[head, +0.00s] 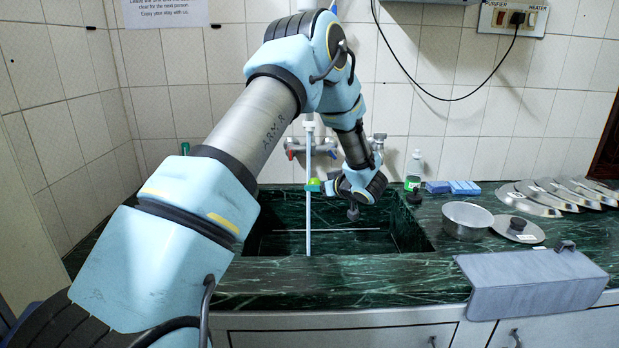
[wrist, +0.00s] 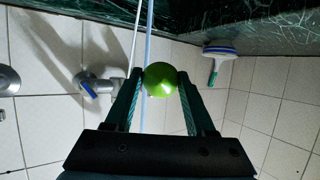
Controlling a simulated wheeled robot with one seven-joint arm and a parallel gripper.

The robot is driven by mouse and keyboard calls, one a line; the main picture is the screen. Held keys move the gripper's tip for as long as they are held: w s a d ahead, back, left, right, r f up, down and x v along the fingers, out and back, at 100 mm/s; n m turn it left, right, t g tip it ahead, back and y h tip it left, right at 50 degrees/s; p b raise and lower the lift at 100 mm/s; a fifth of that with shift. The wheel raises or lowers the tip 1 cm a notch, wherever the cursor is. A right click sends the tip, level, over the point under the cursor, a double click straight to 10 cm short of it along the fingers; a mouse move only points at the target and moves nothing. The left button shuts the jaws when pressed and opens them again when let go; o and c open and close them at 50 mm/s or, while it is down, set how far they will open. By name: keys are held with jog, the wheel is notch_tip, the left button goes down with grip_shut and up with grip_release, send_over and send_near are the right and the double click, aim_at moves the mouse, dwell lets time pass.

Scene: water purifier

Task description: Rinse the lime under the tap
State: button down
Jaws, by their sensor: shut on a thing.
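My gripper (head: 323,187) is shut on the green lime (head: 313,184) and holds it above the dark green marble sink (head: 275,243). In the wrist view the lime (wrist: 160,80) sits between both fingertips. A straight pale vertical column (head: 308,222), which looks like running water, drops from the tap into the sink. The lime overlaps this column in the head view and lies close to it in the wrist view. I cannot tell whether they touch.
Right of the sink stand a bottle (head: 414,170), blue sponges (head: 453,187), a steel pot (head: 467,219), a lid (head: 518,229) and several metal plates (head: 565,194). A grey cloth (head: 530,284) hangs over the front edge. A brush (wrist: 218,58) shows in the wrist view.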

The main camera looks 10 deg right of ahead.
jog(key=shift+s+a+r+p, duration=0.1)
jog(key=shift+s+r+p, duration=0.3)
jog(key=shift+r+p, duration=0.15)
jog(key=shift+s+r+p, duration=0.4)
jog(key=shift+r+p, duration=0.05)
jog(key=shift+r, duration=0.2)
jog(key=s+r+p, duration=0.4)
jog(key=shift+s+a+r, duration=0.2)
jog(key=shift+r, duration=0.15)
